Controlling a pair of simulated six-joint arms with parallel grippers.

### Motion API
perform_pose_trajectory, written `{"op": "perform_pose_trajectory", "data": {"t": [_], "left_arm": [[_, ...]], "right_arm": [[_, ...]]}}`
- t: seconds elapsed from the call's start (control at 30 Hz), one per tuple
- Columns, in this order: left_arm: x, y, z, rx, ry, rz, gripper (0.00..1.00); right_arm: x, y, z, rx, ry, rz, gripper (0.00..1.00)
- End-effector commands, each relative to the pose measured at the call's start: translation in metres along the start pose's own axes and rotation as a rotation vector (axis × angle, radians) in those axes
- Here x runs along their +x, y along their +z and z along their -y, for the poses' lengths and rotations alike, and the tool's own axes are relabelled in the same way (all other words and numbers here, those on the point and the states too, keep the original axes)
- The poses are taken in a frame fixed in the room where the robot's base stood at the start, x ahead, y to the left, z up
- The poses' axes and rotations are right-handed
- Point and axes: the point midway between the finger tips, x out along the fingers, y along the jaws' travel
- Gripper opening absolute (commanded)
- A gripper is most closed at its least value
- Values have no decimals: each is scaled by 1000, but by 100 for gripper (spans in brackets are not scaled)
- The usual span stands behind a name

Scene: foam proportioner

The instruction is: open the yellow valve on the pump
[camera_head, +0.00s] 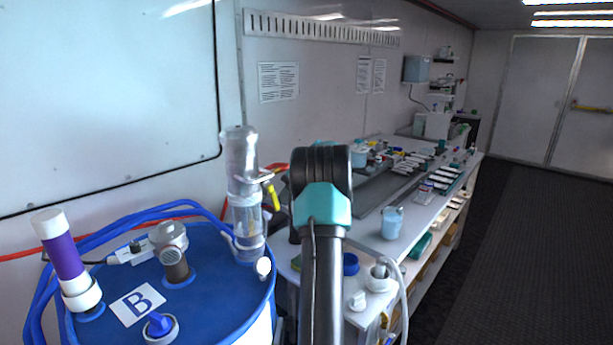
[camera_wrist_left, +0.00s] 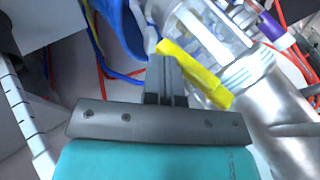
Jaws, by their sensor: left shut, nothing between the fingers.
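The pump (camera_head: 243,180) is a clear and silver upright cylinder on top of a blue drum (camera_head: 210,262). The yellow valve (camera_head: 273,196) sticks out from the pump's right side, slanting down. In the left wrist view the yellow valve (camera_wrist_left: 205,78) is a lever slanting from upper left to lower right across the pump body (camera_wrist_left: 215,35). My left gripper (camera_wrist_left: 166,68) is shut and empty. Its fingertips are right at the lever's upper-left part; whether they touch it I cannot tell. In the head view my left arm's black and teal links show, but its fingers are hidden. My right gripper is not in view.
The drum top holds a purple-and-white tube (camera_head: 64,257), a grey fitting (camera_head: 172,247) and a "B" label (camera_head: 138,303). Blue hoses (camera_head: 150,214) run behind. A cluttered workbench (camera_head: 410,235) stands to the right, with open dark floor (camera_head: 530,240) beyond.

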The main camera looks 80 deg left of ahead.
Motion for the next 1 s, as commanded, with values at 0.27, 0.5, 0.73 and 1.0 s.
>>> {"op": "perform_pose_trajectory", "data": {"t": [0.27, 0.5, 0.73, 1.0], "left_arm": [[17, -1, 7, -8, -1, 7, 0], [21, 0, 8, -7, 0, 7, 0], [21, 0, 8, -8, 0, 6, 0], [21, 0, 8, -8, 0, 6, 0]], "right_arm": [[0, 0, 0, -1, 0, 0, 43], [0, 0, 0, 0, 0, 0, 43], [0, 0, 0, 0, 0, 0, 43], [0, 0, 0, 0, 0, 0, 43]]}}
